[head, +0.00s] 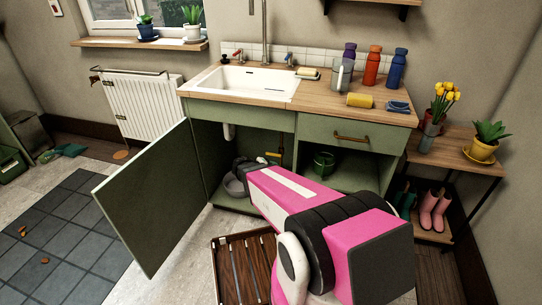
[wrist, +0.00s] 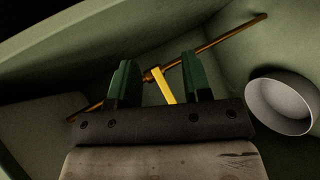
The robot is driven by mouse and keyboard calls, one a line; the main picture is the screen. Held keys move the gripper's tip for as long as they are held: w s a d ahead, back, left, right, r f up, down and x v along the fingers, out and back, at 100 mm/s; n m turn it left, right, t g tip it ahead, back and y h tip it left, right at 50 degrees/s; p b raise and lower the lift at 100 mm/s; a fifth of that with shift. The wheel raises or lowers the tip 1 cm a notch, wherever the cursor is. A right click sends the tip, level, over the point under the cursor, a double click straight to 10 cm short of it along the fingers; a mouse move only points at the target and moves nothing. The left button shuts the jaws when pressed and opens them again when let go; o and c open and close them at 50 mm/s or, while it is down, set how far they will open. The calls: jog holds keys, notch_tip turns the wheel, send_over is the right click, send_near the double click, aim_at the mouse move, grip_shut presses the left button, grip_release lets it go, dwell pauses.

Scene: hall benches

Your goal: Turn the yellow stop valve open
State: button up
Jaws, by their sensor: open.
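The yellow stop valve's lever (wrist: 165,85) sits on a thin copper pipe (wrist: 218,42) inside the sink cabinet, set crosswise to the pipe. In the wrist view the lever shows between the two green fingers of my open gripper (wrist: 158,72), nearer the right finger. A gap shows on both sides, so neither finger appears to press on it. How deep it lies between the fingers is hard to tell. In the head view a small yellow bit of the valve (head: 273,154) shows above my pink arm; my fingers are hardly distinguishable there.
A grey bowl (wrist: 283,103) is to the right of the fingers in the wrist view. The cabinet door (head: 145,205) stands wide open on the left. A dark green pot (head: 323,162) is on the right shelf. A slatted wooden crate (head: 240,262) is on the floor.

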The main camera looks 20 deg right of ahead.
aim_at(271, 154)
jog(key=w+a+f+n+t+h, duration=0.3)
jog(key=w+a+n+t, duration=0.15)
jog(key=w+t, duration=0.3)
jog(key=x, duration=1)
jog(key=shift+w, duration=0.45)
grip_shut()
